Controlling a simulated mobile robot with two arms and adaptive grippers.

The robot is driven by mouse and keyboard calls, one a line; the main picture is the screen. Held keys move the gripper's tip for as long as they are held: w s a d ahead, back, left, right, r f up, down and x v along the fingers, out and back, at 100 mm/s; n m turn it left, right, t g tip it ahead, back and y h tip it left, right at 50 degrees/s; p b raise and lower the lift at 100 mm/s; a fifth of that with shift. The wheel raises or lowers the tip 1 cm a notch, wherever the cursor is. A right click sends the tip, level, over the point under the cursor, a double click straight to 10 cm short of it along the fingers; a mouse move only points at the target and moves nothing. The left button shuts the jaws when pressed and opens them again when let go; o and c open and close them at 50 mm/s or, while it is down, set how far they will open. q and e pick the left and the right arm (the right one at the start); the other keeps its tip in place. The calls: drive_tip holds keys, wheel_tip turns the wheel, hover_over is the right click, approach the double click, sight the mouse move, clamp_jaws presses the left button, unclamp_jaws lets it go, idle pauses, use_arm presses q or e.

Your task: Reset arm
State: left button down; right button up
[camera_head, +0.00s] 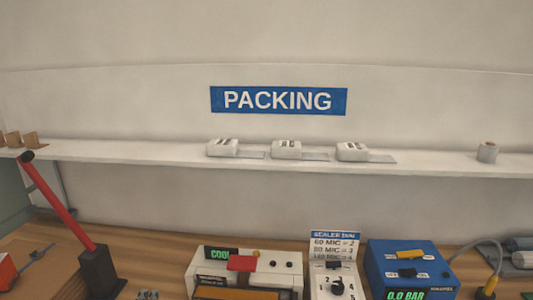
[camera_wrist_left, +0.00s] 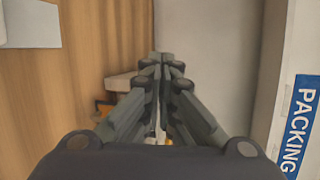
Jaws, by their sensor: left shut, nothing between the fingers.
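My left gripper (camera_wrist_left: 161,60) fills the middle of the left wrist view, its dark grey fingers brought together at the tips. Nothing shows between the fingertips. Wooden bench top (camera_wrist_left: 95,50) shows to the left of the fingers and pale wall (camera_wrist_left: 220,45) to the right. In the head view a small grey shape at the bottom edge, left of centre, may be the tips of this gripper; it is too small to tell. My right gripper is in neither view.
A red lever (camera_head: 60,205) stands on the bench at left. A white sealer unit (camera_head: 275,263), a settings panel (camera_head: 333,270) and a blue unit (camera_head: 410,262) line the front. White blocks sit on the shelf (camera_head: 120,156) below the PACKING sign (camera_head: 278,101).

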use_arm(q)
drive_tip(key=s+d+f+n+g+h, duration=0.1)
drive_tip(key=s+d+f+n+g, duration=0.3)
drive_tip(key=s, duration=0.7)
drive_tip(key=s+d+f+n+g+h, duration=0.1)
drive_tip(key=s+d+f+n+g, duration=0.2)
drive_tip(key=s+n, duration=0.55)
drive_tip(key=s+d+f+n+g+h, duration=0.1)
drive_tip(key=s+d+f+n+g, duration=0.2)
drive_tip(key=s, duration=1.1)
wheel_tip(320, 180, down, 29)
drive_tip(key=s+g+b, duration=0.2)
drive_tip(key=b, duration=0.1)
drive_tip(key=s+a+f+g+b, duration=0.1)
drive_tip(key=s+a+f, duration=0.2)
drive_tip(key=s+f, duration=1.4)
drive_tip(key=shift+f+b, duration=0.35)
drive_tip(key=shift+f, duration=0.25)
